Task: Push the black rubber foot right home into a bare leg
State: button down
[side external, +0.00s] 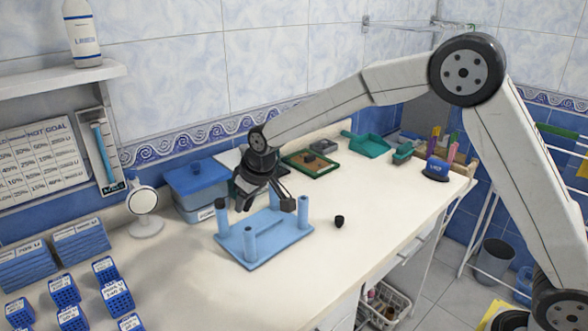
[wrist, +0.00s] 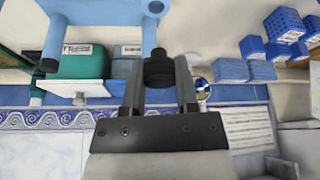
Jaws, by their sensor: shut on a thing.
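A light blue stool (side external: 265,240) lies upside down on the counter with its legs pointing up. The left leg (side external: 222,215) has a dark top; the front leg (side external: 250,243) and right leg (side external: 303,215) look bare. My gripper (side external: 266,204) is over the stool, tilted down. In the wrist view my gripper (wrist: 159,82) is shut on a black rubber foot (wrist: 158,68), its narrower stub pointing away from the jaws. A bare leg end (wrist: 157,8) shows just beyond the stub, seemingly apart from it. Another leg there has a dark tip (wrist: 48,65). The held foot is hard to make out from the side.
A loose black foot (side external: 339,221) stands on the counter right of the stool. A blue lidded box (side external: 198,185) and a round mirror (side external: 143,202) stand behind and left. Blue baskets (side external: 65,290) fill the left front. The counter's front right is clear.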

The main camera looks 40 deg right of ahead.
jog(key=shift+f, duration=2.4)
jog(key=shift+f, duration=0.15)
jog(key=c, duration=1)
grip_release()
grip_shut()
